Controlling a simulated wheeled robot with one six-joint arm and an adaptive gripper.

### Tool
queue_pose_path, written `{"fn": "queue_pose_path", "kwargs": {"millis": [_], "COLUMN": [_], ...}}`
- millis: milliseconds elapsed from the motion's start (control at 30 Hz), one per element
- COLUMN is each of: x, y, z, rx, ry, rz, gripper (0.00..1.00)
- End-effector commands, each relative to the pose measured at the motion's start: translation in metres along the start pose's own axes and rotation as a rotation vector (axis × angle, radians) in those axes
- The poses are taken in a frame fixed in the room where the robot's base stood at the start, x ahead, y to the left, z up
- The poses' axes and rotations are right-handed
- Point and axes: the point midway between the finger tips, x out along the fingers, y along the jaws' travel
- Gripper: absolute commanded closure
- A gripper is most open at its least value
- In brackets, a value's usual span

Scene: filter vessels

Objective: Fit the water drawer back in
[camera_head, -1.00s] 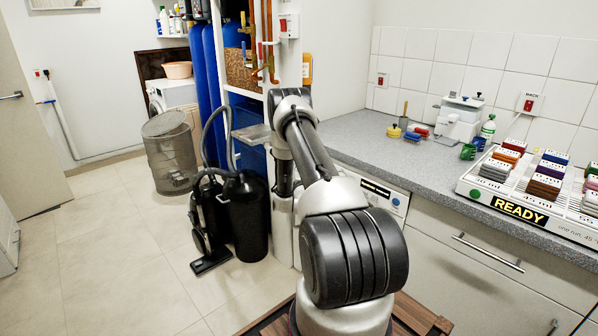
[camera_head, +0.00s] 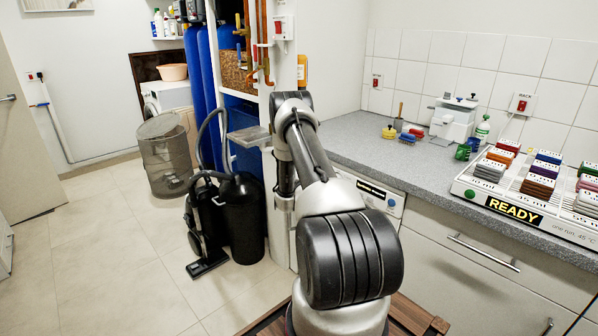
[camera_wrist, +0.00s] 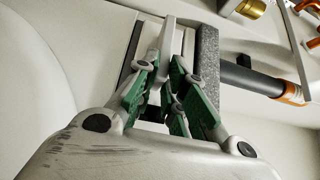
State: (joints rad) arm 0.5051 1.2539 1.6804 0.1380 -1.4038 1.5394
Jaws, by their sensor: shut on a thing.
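My gripper (camera_wrist: 160,70) shows in the wrist view with its green-padded fingers closed on a narrow pale piece, the water drawer (camera_wrist: 166,42). The drawer runs away from the fingertips; its far end cannot be made out. In the head view a flat, pale grey tray-like piece (camera_head: 250,136), which looks like the drawer, sticks out left of my arm, apart from the counter. My arm hides the fingers there. A white machine (camera_head: 392,203) with a dark display and blue knob stands under the counter; my arm covers its left part, and no drawer opening shows.
The grey counter (camera_head: 375,150) runs along the right, with a rack marked READY (camera_head: 514,208) and small items on it. A black vacuum cleaner (camera_head: 205,225) and black canister (camera_head: 242,215) stand below the tray. Open floor (camera_head: 110,235) lies left.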

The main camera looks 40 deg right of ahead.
Motion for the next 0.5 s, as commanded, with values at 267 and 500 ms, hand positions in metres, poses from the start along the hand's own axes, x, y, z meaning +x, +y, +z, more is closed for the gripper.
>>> {"fn": "queue_pose_path", "kwargs": {"millis": [267, 500], "x": [0.0050, 0.0084], "y": [-0.0013, -0.0012], "z": [-0.0050, -0.0096], "rx": [-0.001, -0.001], "ry": [-0.001, 0.000], "rz": [-0.004, -0.004], "gripper": [1.00, 1.00]}}
